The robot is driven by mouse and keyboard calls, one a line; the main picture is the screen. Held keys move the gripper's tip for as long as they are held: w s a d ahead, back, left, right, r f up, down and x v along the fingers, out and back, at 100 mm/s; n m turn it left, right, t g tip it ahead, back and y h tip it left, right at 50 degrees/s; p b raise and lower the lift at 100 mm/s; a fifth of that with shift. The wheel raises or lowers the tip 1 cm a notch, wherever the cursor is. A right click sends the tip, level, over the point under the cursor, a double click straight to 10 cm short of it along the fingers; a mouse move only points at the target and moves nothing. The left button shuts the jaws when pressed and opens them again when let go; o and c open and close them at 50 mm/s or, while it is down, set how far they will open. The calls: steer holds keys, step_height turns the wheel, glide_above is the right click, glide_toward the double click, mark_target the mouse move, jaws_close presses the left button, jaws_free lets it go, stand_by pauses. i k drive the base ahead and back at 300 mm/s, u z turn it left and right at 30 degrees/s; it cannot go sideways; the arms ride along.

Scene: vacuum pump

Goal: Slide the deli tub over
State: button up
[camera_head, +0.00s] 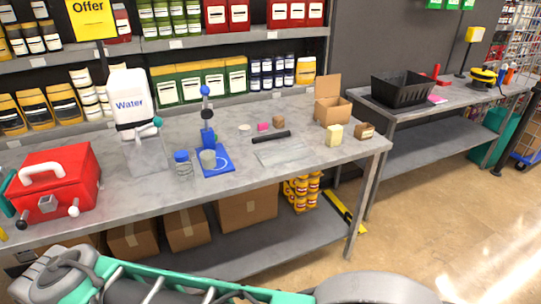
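A small greyish, translucent tub (208,158), which looks like the deli tub, stands upright on a blue base (215,170) on the grey workbench. A blue upright device with a round knob (206,115) rises just behind it. A clear jar with a blue lid (183,165) stands to its left; I cannot tell for sure which of the two is the deli tub. My teal and grey arm (165,285) lies across the bottom of the view, well short of the bench. I cannot make out my gripper's fingers in this view.
The bench front is mostly clear.

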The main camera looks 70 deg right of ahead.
mark_target(207, 157)
steer(key=z, duration=3.4)
steer(key=i, duration=1.4)
steer(key=u, duration=4)
steer(key=i, duration=0.5)
